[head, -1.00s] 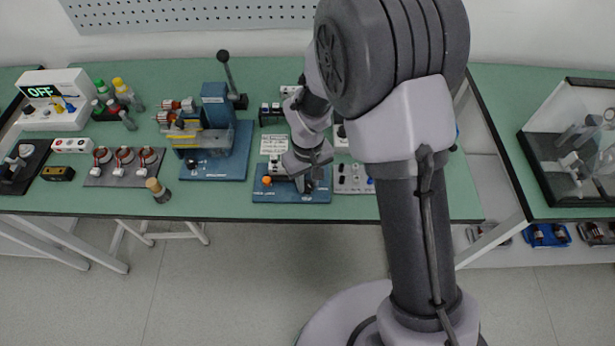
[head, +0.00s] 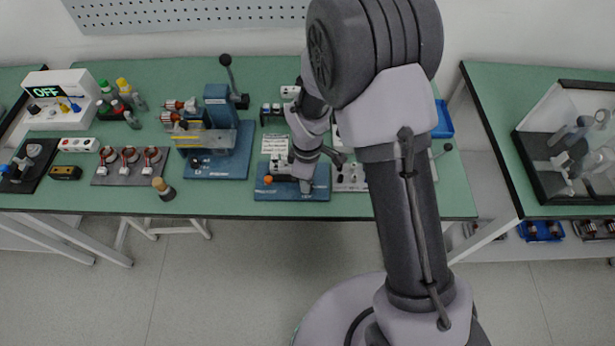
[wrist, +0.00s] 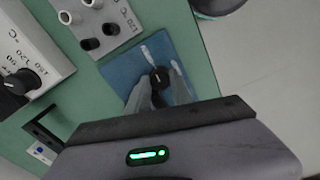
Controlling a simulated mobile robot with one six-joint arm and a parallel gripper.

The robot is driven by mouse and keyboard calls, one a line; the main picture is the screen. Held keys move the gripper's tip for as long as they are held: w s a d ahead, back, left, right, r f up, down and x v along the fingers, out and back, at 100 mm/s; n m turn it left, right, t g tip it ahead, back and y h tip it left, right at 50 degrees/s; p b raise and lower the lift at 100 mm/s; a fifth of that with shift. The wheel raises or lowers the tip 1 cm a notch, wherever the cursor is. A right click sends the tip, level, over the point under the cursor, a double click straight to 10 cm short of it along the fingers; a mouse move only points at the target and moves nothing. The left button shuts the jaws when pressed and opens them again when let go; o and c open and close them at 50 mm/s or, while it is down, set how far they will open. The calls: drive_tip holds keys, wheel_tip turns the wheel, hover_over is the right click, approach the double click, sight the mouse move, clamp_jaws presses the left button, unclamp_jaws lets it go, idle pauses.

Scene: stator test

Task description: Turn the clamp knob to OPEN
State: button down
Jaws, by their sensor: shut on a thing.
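A dark round knob (wrist: 159,76) stands on a blue base plate (wrist: 128,66) in the wrist view. I take it to be the clamp knob. My gripper (wrist: 160,84) has its two grey fingers on either side of the knob and is shut on it. In the head view the blue plate (head: 262,192) lies near the front edge of the bench, and my gripper (head: 306,184) points down at its right part. The gripper hides the knob there. I cannot read an OPEN mark or tell which way the knob is turned.
An orange knob (head: 267,180) is on the left of the same plate. A grey panel with knobs (head: 350,178) stands close on the right. A blue lever press (head: 215,165) is to the left. The bench front edge is near.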

drive_tip(key=shift+n, duration=0.5)
drive_tip(key=c, duration=1.1)
unclamp_jaws()
wheel_tip(320, 180, up, 17)
drive_tip(key=p, duration=0.5)
drive_tip(key=shift+r+p, duration=0.2)
drive_tip(key=shift+p, duration=0.1)
